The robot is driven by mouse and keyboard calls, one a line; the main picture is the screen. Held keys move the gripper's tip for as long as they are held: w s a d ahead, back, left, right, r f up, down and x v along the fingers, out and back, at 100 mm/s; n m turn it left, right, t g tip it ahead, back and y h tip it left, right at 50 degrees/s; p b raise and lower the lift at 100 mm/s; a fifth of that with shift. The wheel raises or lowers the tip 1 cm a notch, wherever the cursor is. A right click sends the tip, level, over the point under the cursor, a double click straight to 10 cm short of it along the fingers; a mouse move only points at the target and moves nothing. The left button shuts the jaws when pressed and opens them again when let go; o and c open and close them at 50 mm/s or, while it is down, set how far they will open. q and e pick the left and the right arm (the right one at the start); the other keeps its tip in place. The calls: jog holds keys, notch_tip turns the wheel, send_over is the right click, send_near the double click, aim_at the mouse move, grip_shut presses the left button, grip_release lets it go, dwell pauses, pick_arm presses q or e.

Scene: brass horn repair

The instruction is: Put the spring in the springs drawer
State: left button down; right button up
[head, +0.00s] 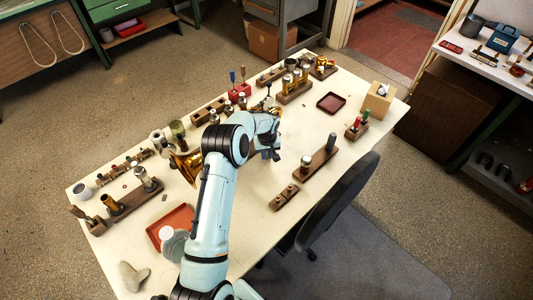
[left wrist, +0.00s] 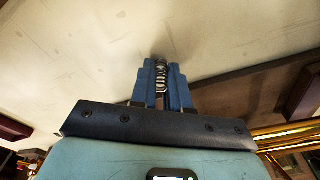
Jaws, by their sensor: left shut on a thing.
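My left gripper (head: 268,153) is over the middle of the white workbench (head: 240,220). In the left wrist view its blue fingers (left wrist: 161,88) are shut on a small coiled metal spring (left wrist: 161,74), which stands out between the fingertips. The spring cannot be made out in the head view. No drawer in view can be read as the springs drawer; a green drawer front (head: 120,12) shows at the top left and a grey cabinet (head: 263,10) at the top. My right gripper is not in view.
Wooden racks, a brass horn (head: 187,165) and a red tool holder (head: 239,91) stand around my left arm. An orange tray (head: 171,224), a dark red tray (head: 331,103) and a wooden box (head: 378,99) are on the bench. A black chair (head: 340,203) stands at its right edge.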

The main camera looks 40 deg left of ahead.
pick_arm(q)
jog(key=shift+f, duration=0.2)
jog(key=c, duration=1.1)
grip_release()
